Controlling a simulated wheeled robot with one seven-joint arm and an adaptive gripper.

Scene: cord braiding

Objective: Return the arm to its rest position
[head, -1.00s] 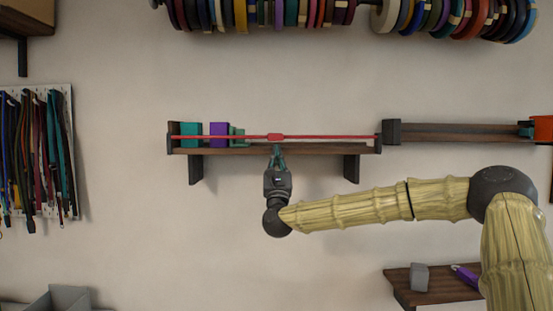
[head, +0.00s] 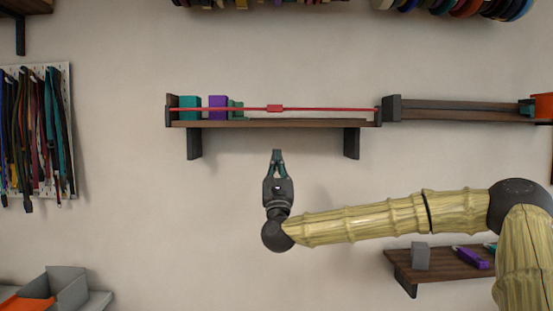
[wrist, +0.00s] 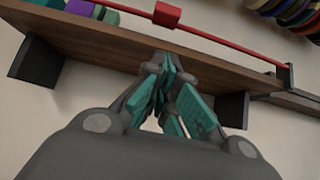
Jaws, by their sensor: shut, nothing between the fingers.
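My gripper (head: 277,153) is in front of the wall, below the middle of a wooden shelf (head: 270,124). Its teal-padded fingertips are together with nothing between them, pointing up. In the wrist view my gripper (wrist: 172,62) shows close under the shelf's edge in the picture. My arm stretches from the right side, with its elbow at the right edge. A red cord (head: 330,109) runs across the front of the shelf, with a red block (head: 274,108) at its middle. The red block also shows in the wrist view (wrist: 167,14).
Teal (head: 190,107) and purple (head: 218,107) blocks stand on the shelf. A second shelf (head: 460,110) is to the right. A lower shelf (head: 440,262) holds a grey block (head: 420,256) and sits below my forearm. Cords hang at left.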

